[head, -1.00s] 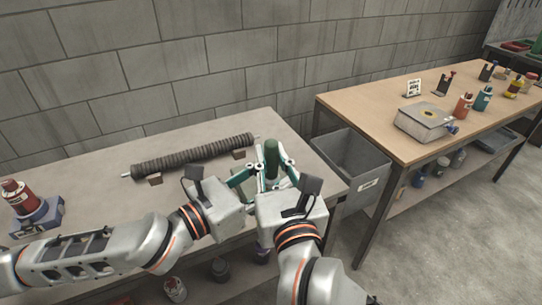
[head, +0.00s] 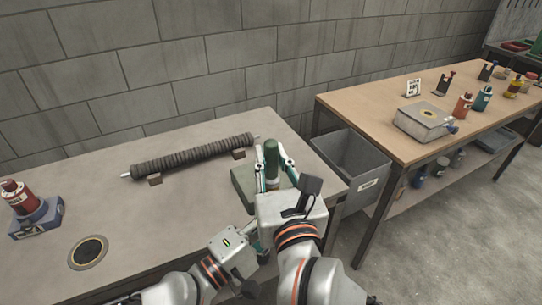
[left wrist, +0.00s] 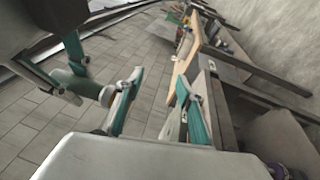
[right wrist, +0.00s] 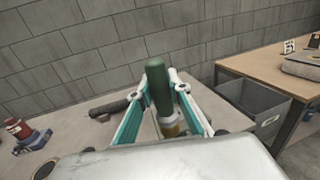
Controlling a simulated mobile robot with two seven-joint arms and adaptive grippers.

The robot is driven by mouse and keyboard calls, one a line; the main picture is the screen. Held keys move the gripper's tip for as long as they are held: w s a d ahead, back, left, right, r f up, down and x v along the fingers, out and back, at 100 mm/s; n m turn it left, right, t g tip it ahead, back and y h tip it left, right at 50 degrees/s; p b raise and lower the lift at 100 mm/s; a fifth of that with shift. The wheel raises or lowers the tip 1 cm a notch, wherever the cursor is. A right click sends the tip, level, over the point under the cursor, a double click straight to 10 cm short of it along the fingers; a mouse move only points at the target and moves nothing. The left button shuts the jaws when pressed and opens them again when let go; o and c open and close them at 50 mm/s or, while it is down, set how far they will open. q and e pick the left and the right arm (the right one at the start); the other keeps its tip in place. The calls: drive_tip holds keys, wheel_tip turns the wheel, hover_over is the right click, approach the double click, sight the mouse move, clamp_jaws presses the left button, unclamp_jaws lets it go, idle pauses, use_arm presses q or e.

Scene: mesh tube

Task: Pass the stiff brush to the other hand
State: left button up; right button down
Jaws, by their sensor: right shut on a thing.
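The stiff brush, a dark green cylinder (head: 271,163), stands roughly upright between the fingers of my right gripper (head: 272,170) in the head view. It also shows in the right wrist view (right wrist: 158,85), with a brownish lower part between the teal fingers. My right gripper is shut on it. In the left wrist view the brush (left wrist: 80,84) and the right gripper's fingers are at the left. My left gripper (left wrist: 158,100) has its teal fingers apart with nothing between them. In the head view it is low, left of the right wrist, its fingers partly hidden.
A dark ribbed tube (head: 190,157) lies on small supports on the grey table (head: 150,215). A grey-green block (head: 242,190) sits beside the brush. A red bottle on a blue base (head: 35,217) and a round dark disc (head: 88,251) are left. A grey bin (head: 350,165) stands between the tables.

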use_arm(q)
drive_tip(key=s+a+f+m+g+y, duration=0.1)
drive_tip(key=s+a+f+m+y, duration=0.2)
drive_tip(key=f, duration=0.7)
drive_tip(key=s+a+f+m+g+y, duration=0.1)
drive_tip(key=s+a+f+m+y, duration=0.3)
drive_tip(key=a+f+m, duration=0.3)
drive_tip(key=s+a+f+m+g+y, duration=0.1)
drive_tip(key=s+a+f+m+y, duration=0.3)
drive_tip(key=a+f, duration=0.5)
wheel_tip(320, 180, down, 6)
drive_tip(key=shift+s+a+r+m+g, duration=0.2)
drive_tip(key=shift+s+a+m+g, duration=0.15)
drive_tip(key=shift+s+m, duration=0.2)
